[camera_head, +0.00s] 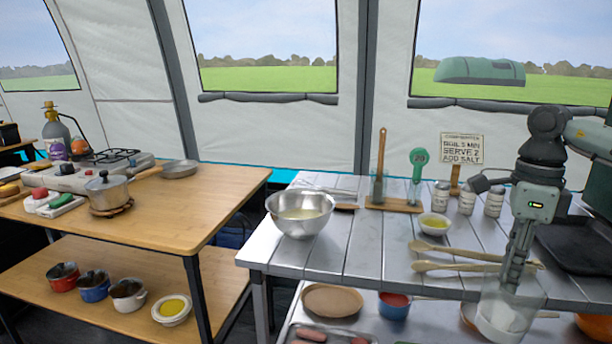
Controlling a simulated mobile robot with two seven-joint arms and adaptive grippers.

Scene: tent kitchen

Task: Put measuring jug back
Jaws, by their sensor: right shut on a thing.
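A clear measuring jug (503,318) with something whitish in its lower part shows at the bottom right. My right gripper (513,278) comes down from above and is shut on the jug at its upper part. The jug looks about upright and overlaps the front edge of the grey slatted table (330,262) in the picture. I cannot tell its exact height or whether it touches anything. My left gripper is not in view.
Two wooden spoons (470,267) lie just behind the jug. A small yellow bowl (434,224), shakers (466,200), a sign (462,150) and a steel bowl (300,213) stand on the table. A dark tray (578,247) is at right. The front middle slats are clear.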

